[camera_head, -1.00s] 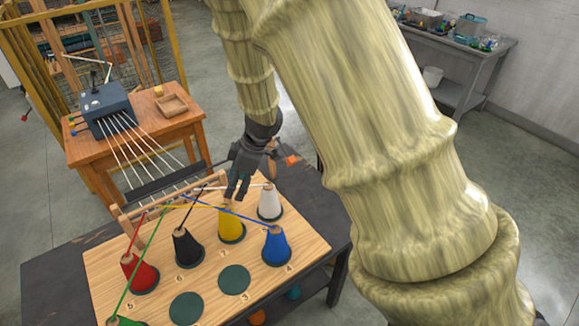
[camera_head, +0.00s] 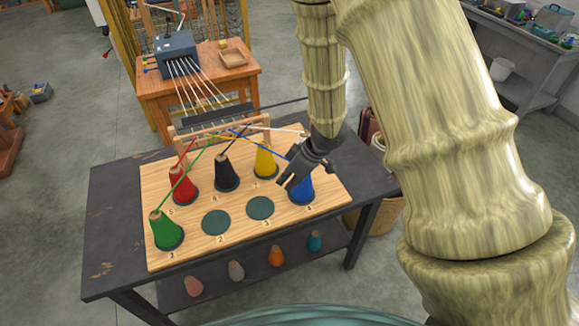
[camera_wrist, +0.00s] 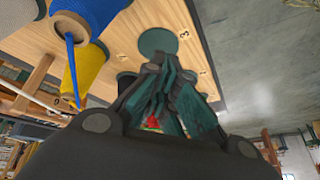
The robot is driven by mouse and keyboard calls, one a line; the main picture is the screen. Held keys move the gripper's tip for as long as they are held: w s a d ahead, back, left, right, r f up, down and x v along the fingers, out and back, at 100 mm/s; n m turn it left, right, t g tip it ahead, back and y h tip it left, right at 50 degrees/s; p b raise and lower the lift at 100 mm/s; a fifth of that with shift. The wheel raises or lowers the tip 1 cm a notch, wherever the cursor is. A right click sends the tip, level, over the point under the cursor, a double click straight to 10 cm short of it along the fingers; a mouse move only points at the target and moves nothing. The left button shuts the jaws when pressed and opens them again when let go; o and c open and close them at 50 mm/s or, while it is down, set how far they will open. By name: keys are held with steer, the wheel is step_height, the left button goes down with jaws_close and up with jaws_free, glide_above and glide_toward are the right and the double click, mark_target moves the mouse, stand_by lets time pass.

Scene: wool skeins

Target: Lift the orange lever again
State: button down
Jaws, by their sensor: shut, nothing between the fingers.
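I cannot make out an orange lever in either current view. My gripper (camera_head: 288,183) is shut and empty, low over the right side of the wooden board (camera_head: 328,190). In the head view it partly covers the blue cone (camera_head: 303,191); I cannot tell whether they touch. In the wrist view the closed fingers (camera_wrist: 172,85) point at the board, and the blue cone (camera_wrist: 92,15) and yellow cone (camera_wrist: 88,72) are at the upper left. Yarns run from the cones to a wooden rail (camera_head: 215,130) at the board's back.
Green (camera_head: 166,231), red (camera_head: 182,185) and black (camera_head: 226,173) cones stand on the board. Two green pads (camera_head: 216,222) are bare at its front. A blue-grey box (camera_head: 175,53) sits on a wooden table behind.

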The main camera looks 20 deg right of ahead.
steer(key=s+d+f+m+g+h+b, duration=0.2)
steer(key=s+f+m, duration=0.7)
steer(key=s+f, duration=1.9)
steer(key=s+h+b, duration=0.2)
steer(key=s+b, duration=0.1)
steer(key=shift+d+g+h, duration=0.15)
steer(key=shift+g+h, duration=0.15)
